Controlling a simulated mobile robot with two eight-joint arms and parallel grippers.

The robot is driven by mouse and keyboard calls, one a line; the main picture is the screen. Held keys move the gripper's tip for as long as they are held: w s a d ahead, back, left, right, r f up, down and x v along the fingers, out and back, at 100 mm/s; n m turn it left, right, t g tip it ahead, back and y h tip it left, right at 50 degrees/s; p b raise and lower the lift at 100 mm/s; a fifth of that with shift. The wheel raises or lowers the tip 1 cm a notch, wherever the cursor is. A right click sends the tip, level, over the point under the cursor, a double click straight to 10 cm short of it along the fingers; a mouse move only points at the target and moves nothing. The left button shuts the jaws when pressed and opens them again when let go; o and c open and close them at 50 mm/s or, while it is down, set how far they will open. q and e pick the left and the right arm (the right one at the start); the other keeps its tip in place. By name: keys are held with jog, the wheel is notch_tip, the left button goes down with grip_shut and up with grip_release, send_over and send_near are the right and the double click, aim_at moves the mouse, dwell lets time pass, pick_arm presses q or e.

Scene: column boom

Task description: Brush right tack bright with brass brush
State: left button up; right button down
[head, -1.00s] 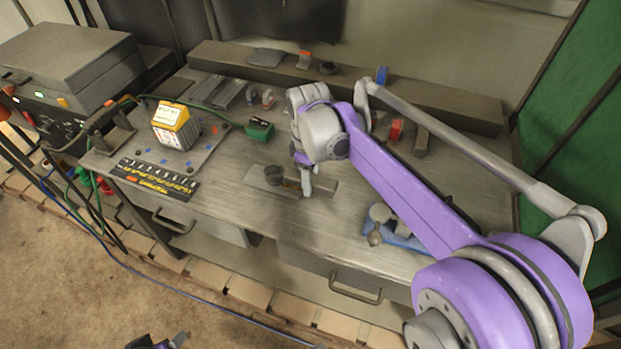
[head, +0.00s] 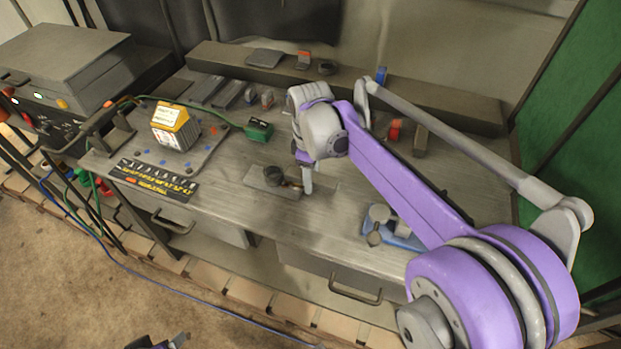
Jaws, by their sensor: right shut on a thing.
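A flat steel plate (head: 256,184) lies on the bench with a dark round piece (head: 273,175) standing on it. My right gripper (head: 307,182) points down at the right end of this plate, close beside the round piece. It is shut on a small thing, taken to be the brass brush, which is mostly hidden. A small brownish bit shows between the gripper and the round piece. The right tack is too small to make out. At the bottom edge, a dark and purple part of my left arm shows; its fingers cannot be made out clearly.
The steel bench (head: 330,225) is clear in front of the plate. A blue clamp-like tool (head: 400,236) lies at the right. A dark beam (head: 450,105) runs along the back.

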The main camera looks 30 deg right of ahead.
jog(key=shift+s+a+f, duration=0.1)
jog(key=shift+s+a, duration=0.75)
jog(key=shift+a, duration=0.1)
jog(key=shift+w+d+f, duration=0.1)
jog(key=shift+w+d, duration=0.6)
jog(key=shift+d, duration=0.2)
jog(key=shift+s+a, duration=0.7)
jog(key=shift+a, duration=0.2)
jog(key=shift+w+d+r+p, duration=0.2)
jog(key=shift+w+d+p, duration=0.15)
jog(key=shift+w+d, duration=0.55)
jog(key=shift+s+a+f, duration=0.1)
jog(key=shift+s+a, duration=0.35)
jog(key=shift+s, duration=0.05)
jog(key=shift+s+d+r+p, duration=0.25)
jog(key=shift+r+p, duration=0.45)
jog(key=shift+r, duration=0.3)
jog(key=shift+s+d+r+p, duration=0.2)
jog(key=shift+r+p, duration=0.45)
jog(key=shift+r, duration=0.4)
jog(key=shift+s+d+r+p, duration=0.25)
jog(key=shift+r+p, duration=0.45)
jog(key=shift+r, duration=0.3)
